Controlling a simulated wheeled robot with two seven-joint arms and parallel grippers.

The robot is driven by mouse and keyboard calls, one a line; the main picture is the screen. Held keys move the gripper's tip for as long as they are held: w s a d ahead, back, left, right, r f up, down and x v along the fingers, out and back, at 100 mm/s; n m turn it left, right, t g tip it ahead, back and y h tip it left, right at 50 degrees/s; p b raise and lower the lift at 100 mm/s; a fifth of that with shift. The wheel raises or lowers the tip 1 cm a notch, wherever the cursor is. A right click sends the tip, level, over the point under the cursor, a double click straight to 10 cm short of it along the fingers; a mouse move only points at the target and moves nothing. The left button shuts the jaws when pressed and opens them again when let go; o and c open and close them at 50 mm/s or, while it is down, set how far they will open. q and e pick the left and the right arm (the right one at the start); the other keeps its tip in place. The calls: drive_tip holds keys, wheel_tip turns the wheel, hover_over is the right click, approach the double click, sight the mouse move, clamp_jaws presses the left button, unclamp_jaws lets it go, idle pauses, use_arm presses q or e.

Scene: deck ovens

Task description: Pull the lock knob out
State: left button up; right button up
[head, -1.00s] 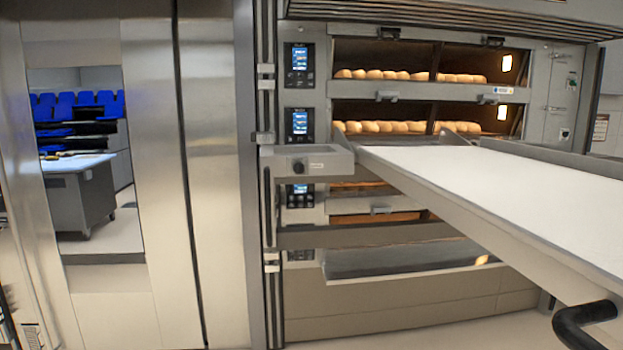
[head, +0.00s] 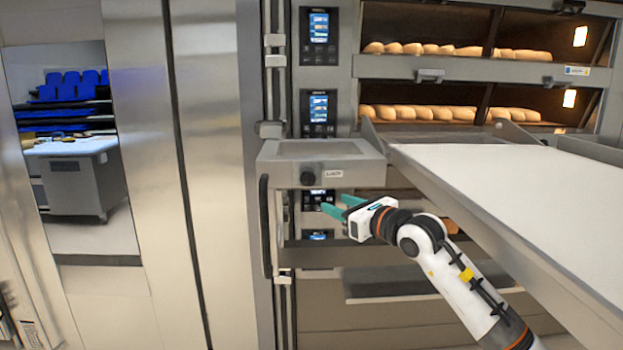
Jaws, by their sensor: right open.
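The lock knob (head: 307,178) is a small dark round knob on the front face of a grey metal box (head: 270,172), beside a small white label (head: 336,173). My right gripper (head: 334,205) has teal fingers, spread apart and empty. It is just below and to the right of the knob, apart from it in the picture. My right arm comes in from the lower right, under the loader. My left gripper is not in view.
A white loader bed (head: 500,175) with a grey rail slopes across the right side, above my right arm. Deck ovens with bread loaves (head: 420,112) stand behind. A black vertical handle (head: 265,225) hangs below the box's left side. Steel panels (head: 215,150) fill the left.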

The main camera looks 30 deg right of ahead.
sight(313, 180)
drive_tip(key=shift+n+h, duration=0.3)
drive_tip(key=shift+h, duration=0.2)
drive_tip(key=w+r+p, duration=0.1)
drive_tip(key=w+p, duration=0.1)
drive_tip(key=w, duration=0.1)
drive_tip(key=w+r+p, duration=0.1)
drive_tip(key=w, duration=0.3)
drive_tip(key=w+r+p, duration=0.1)
drive_tip(key=w+p, duration=0.1)
drive_tip(key=w, duration=0.1)
drive_tip(key=shift+w+p, duration=0.3)
drive_tip(key=shift+w+f, duration=0.15)
drive_tip(key=shift+w, duration=0.2)
drive_tip(key=shift+c, duration=0.4)
